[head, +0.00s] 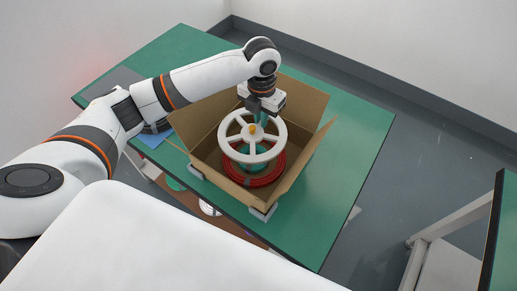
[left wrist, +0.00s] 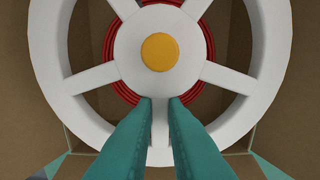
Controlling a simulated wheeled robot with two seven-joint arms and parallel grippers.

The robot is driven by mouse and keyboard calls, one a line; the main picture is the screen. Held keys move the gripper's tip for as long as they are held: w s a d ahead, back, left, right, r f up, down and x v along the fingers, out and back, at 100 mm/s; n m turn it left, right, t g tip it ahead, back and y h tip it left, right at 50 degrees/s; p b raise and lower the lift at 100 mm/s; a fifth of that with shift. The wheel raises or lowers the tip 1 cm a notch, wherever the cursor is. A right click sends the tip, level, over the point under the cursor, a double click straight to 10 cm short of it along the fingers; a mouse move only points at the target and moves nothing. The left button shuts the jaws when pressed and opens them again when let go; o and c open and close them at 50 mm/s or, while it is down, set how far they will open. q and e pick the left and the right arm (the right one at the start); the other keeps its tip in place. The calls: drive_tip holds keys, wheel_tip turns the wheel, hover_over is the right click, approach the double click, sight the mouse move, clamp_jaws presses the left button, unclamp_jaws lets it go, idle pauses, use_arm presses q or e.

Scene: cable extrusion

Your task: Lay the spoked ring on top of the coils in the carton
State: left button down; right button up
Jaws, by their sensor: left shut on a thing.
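The white spoked ring (head: 277,127) with a yellow centre is over the open carton (head: 205,153) in the head view. My left gripper (left wrist: 161,100) is shut on one spoke of the ring; its teal fingers lie either side of that spoke in the left wrist view. The ring (left wrist: 52,55) looks roughly level. Red coils (head: 262,179) lie inside the carton beneath the ring, and red coil (left wrist: 208,45) shows between the spokes in the left wrist view. I cannot tell whether ring and coils touch. My right gripper is out of view.
The carton stands on a green table (head: 345,150) with its flaps spread outward. Small pale blocks (head: 263,213) sit at the carton's front corners. A blue sheet (head: 153,139) lies left of the carton. The table's right side is clear.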

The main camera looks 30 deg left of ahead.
use_arm(q)
hover_over(261, 147)
wheel_tip(261, 147, down, 5)
drive_tip(key=shift+s+f+p, duration=0.1)
drive_tip(key=shift+s+p, duration=0.05)
drive_tip(key=shift+p, duration=0.15)
wheel_tip(261, 147, down, 4)
drive_tip(key=shift+r, duration=0.1)
drive_tip(key=shift+f, duration=0.25)
drive_tip(key=shift+f, duration=0.45)
drive_tip(key=c, duration=1.5)
unclamp_jaws()
drive_tip(key=shift+o, duration=0.2)
